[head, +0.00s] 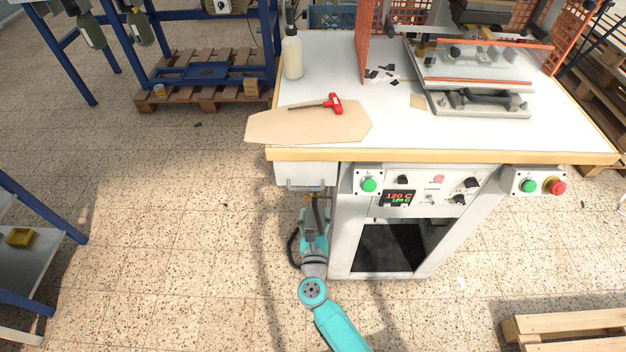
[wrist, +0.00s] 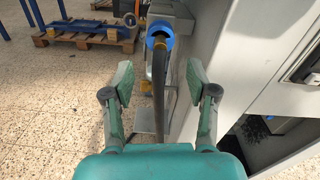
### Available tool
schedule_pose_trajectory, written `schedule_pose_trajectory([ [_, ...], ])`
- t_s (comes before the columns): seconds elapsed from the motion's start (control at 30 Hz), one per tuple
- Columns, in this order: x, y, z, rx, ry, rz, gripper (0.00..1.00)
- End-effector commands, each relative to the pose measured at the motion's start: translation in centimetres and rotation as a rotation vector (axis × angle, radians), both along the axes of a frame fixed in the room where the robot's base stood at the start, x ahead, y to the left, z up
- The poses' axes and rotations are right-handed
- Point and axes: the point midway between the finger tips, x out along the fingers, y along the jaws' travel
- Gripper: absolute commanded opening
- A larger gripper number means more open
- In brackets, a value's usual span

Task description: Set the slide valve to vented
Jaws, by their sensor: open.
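What looks like the slide valve, a round blue collar (wrist: 160,29) with brass-coloured fittings, is on the side of the grey machine cabinet in the wrist view. A dark hose (wrist: 162,85) runs from it toward me. My gripper (wrist: 160,72) is open, its two green-padded fingers spread on either side of the hose. The collar lies beyond the fingertips, and I see no contact with it. Whether the valve is set to vented cannot be told. In the head view my arm mostly hides this spot, below the table's left front corner.
The white worktable (head: 300,88) overhangs the spot and holds a red-handled tool (head: 332,103), a bottle (head: 292,55) and a press. The cabinet (head: 345,240), with its open dark bay, stands close on the right. Open tiled floor lies to the left.

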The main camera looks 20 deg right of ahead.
Motion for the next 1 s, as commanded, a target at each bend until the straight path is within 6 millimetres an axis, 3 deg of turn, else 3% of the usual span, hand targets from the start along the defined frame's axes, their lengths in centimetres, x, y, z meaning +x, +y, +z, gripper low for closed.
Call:
schedule_pose_trajectory([
  [0.6, 8.6, -2.8, 0.1, -0.002, -0.001, -0.002, 0.58],
  [1.0, 10.1, -3.3, 0.0, -0.003, 0.000, 0.000, 0.58],
])
